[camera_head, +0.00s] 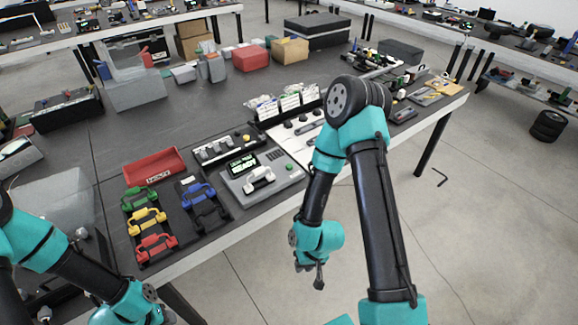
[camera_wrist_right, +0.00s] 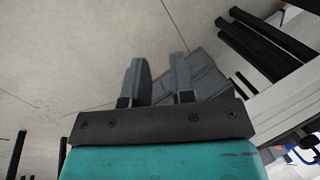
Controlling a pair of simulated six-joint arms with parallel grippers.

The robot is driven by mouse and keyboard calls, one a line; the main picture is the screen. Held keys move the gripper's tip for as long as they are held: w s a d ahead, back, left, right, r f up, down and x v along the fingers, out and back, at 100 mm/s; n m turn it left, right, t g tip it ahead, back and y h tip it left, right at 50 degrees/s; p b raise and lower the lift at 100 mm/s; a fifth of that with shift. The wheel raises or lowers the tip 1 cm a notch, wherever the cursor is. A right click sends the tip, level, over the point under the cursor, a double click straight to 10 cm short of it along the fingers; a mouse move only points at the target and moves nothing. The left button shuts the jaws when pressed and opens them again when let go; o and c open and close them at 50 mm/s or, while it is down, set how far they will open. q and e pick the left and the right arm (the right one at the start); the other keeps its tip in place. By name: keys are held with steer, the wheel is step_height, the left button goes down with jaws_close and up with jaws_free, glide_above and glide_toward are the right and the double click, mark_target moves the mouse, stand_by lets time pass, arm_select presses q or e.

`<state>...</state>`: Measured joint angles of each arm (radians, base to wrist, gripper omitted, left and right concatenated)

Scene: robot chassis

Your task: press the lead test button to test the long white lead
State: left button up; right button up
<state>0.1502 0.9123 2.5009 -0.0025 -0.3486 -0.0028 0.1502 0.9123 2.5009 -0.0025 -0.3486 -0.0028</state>
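A grey tester (camera_head: 240,192) with a lit display (camera_head: 242,164) stands near the front edge of the dark bench. The display's small text seems to end in "READY". A white handle-shaped lead (camera_head: 260,178) lies across the tester's top. A small green button (camera_head: 290,167) is on the tester's right side. My right gripper (camera_head: 308,275) hangs in front of the bench, over the floor, right of and apart from the tester. In the right wrist view its fingers (camera_wrist_right: 159,82) are apart with nothing between them. My left gripper is mostly cut off at the bottom left.
Green (camera_head: 138,198), yellow (camera_head: 146,220), red (camera_head: 155,246) and blue (camera_head: 198,194) handle-shaped leads lie left of the tester. A red tray (camera_head: 153,168) is behind them. A panel with knobs (camera_head: 222,146) stands behind the tester. The bench's front edge lies between gripper and tester.

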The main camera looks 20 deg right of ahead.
jaws_close()
stand_by(1.0)
